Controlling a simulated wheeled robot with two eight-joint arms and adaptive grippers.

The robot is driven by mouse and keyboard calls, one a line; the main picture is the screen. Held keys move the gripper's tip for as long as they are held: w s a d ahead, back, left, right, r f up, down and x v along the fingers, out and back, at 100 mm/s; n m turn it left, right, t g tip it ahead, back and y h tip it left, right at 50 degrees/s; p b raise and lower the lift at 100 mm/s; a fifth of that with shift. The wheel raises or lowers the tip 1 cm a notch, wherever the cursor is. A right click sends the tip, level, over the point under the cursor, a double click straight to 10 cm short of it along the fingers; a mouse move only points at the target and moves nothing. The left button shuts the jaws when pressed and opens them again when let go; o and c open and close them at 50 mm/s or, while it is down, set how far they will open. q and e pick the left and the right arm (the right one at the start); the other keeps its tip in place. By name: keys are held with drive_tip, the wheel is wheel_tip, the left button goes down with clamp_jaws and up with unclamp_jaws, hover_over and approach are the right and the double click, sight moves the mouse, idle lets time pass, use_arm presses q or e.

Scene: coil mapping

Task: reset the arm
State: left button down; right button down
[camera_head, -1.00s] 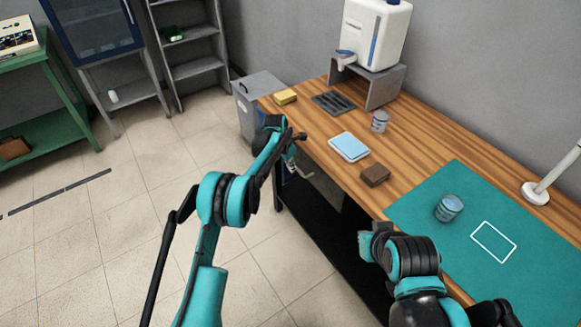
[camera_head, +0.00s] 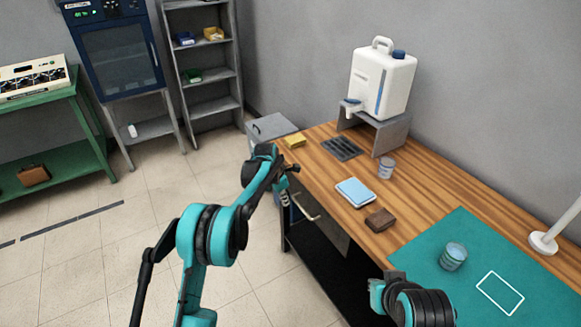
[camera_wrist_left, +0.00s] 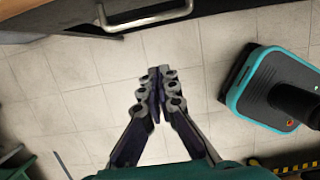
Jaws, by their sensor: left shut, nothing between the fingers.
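My left arm rises from the bottom left of the head view, and its gripper (camera_head: 290,168) is beside the near left edge of the wooden workbench. In the left wrist view the left gripper (camera_wrist_left: 158,78) has its fingers together with nothing between them, above the tiled floor. My right arm shows only in part at the bottom of the head view, by the bench front; I cannot make out its fingers.
The bench (camera_head: 330,184) carries a blue-and-white pad (camera_head: 355,192), brown block (camera_head: 380,219), yellow sponge (camera_head: 295,141), two cups and a white canister (camera_head: 382,82). A drawer handle (camera_wrist_left: 145,18) is near the left gripper.

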use_arm(q)
drive_tip(key=s+a+r+m+t, duration=0.1)
drive_tip(key=s+a+r+m, duration=0.1)
drive_tip(key=s+r+m, duration=0.35)
drive_tip(key=s+a+r+m+t+y, duration=0.1)
drive_tip(key=s+a+r+m, duration=0.2)
drive_tip(key=s+r, duration=0.45)
drive_tip(key=s+a+r+m+t, duration=0.1)
drive_tip(key=s+a+r+m, duration=0.1)
drive_tip(key=s+r+m, duration=0.35)
drive_tip(key=s+a+f+m+t, duration=0.1)
drive_tip(key=s+m, duration=0.4)
drive_tip(key=s, duration=0.6)
drive_tip(key=s+a+f+m+t+y, duration=0.1)
drive_tip(key=s+a+m, duration=0.3)
drive_tip(key=s, duration=0.7)
drive_tip(key=shift+f+m+t, duration=0.3)
drive_tip(key=shift+f+m, duration=0.1)
drive_tip(key=shift+m, duration=0.5)
drive_tip(key=shift+w+a, duration=0.1)
